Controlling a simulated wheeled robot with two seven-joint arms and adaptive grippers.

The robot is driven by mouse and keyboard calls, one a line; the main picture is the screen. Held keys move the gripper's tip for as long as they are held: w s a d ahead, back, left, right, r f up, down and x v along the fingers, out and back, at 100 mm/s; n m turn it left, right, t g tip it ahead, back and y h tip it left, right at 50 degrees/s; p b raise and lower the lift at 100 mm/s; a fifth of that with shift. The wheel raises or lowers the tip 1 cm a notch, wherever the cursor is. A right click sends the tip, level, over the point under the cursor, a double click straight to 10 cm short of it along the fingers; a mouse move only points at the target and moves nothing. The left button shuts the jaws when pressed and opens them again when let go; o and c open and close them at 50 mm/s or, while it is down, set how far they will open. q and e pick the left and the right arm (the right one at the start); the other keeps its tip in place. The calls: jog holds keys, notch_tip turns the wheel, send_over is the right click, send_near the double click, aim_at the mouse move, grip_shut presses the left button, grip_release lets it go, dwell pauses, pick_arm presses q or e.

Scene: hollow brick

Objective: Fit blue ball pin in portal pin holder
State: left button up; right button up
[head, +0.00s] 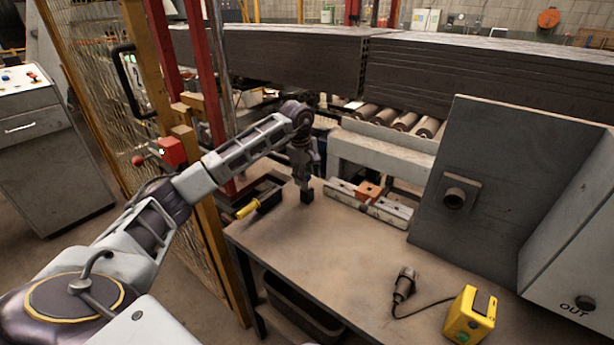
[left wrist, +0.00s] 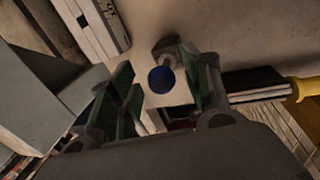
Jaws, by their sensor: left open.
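The blue ball pin (left wrist: 161,80) shows in the left wrist view as a round blue ball with a grey metal part beyond it. It lies between the fingers of my left gripper (left wrist: 160,98), closer to the right-hand finger. The fingers are open, and I cannot tell whether either touches the pin. In the head view my left gripper (head: 306,190) points down at the table's back left corner, and the pin cannot be made out there. I cannot surely identify the portal pin holder; a pale rail with an orange block (head: 368,190) stands right of the gripper. My right gripper is not in view.
A dark corded tool (head: 404,284) and a yellow box (head: 470,315) are at the front right. A grey panel with a round socket (head: 454,197) stands behind. The table's middle (head: 335,247) is clear.

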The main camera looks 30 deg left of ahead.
pick_arm(q)
jog(key=shift+r, duration=0.15)
notch_tip(320, 180, up, 12)
jog(key=s, duration=0.2)
jog(key=shift+s+a+f, duration=0.15)
jog(key=shift+a+f, duration=0.05)
jog(key=shift+f, duration=0.05)
dwell(1.2)
notch_tip(320, 180, up, 9)
jog(key=p, duration=0.9)
jog(key=shift+r+p, duration=0.5)
jog(key=shift+p, duration=0.05)
